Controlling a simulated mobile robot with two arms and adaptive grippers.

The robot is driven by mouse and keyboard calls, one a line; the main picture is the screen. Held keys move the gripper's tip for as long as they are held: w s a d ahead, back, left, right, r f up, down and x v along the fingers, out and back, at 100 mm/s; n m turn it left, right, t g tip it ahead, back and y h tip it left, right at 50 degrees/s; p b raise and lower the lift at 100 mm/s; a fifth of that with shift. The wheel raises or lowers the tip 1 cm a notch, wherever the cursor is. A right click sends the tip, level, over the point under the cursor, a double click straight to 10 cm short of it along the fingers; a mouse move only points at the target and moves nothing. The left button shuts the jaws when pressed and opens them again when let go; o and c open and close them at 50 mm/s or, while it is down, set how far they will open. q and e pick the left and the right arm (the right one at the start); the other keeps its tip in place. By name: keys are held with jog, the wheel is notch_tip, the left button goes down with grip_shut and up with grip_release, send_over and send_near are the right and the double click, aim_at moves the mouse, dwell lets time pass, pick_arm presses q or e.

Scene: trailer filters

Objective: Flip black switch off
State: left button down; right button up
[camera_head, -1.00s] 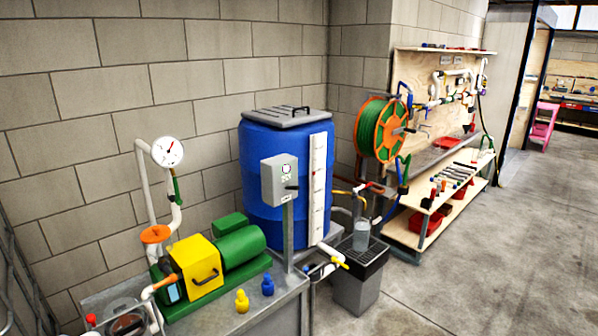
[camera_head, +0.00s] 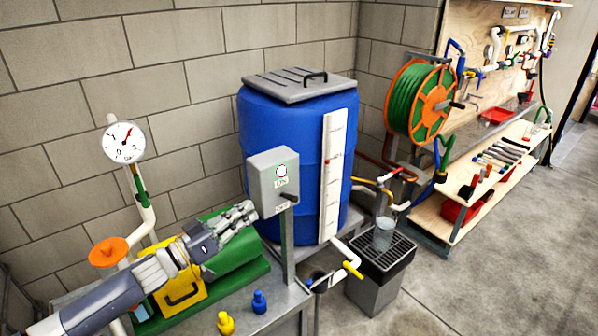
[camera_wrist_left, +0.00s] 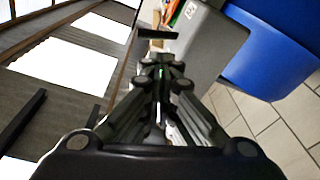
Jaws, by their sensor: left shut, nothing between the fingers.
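A grey control box (camera_head: 272,181) stands on a post in front of the blue barrel, with a round dial and labels on its face. The black switch (camera_head: 289,198) is a small dark lever sticking out from the lower right of that face. My left gripper (camera_head: 250,211) is shut and empty, just left of the box, over the green motor. In the left wrist view the grey box (camera_wrist_left: 215,48) is close ahead of the shut fingers, and a dark lever (camera_wrist_left: 157,33) stands out from it. Whether the fingertips touch anything is not clear. My right gripper is not in view.
The blue barrel (camera_head: 290,131) with a grey lid stands behind the box. A green and yellow pump (camera_head: 180,288) lies under my left arm, near a pressure gauge (camera_head: 124,142). Open floor lies right.

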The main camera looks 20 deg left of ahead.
aim_at(288, 197)
pick_arm(q)
jog(key=w+d+r+p, duration=0.1)
jog(key=w+d+r, duration=0.1)
jog(key=w+d, duration=0.1)
jog(key=shift+r, duration=0.3)
jog(key=p+x, duration=0.1)
jog(key=x, duration=0.4)
jog(key=shift+f, duration=0.1)
jog(key=shift+w+d, duration=0.3)
jog(key=shift+w, duration=0.05)
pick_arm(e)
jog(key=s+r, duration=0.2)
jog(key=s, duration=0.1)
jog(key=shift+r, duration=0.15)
pick_arm(q)
jog(key=shift+m, duration=0.3)
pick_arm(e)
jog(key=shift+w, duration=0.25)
pick_arm(q)
jog(key=shift+s+d+f+m+h, duration=0.15)
jog(key=shift+f+m+h, duration=0.05)
jog(key=shift+m+h, duration=0.25)
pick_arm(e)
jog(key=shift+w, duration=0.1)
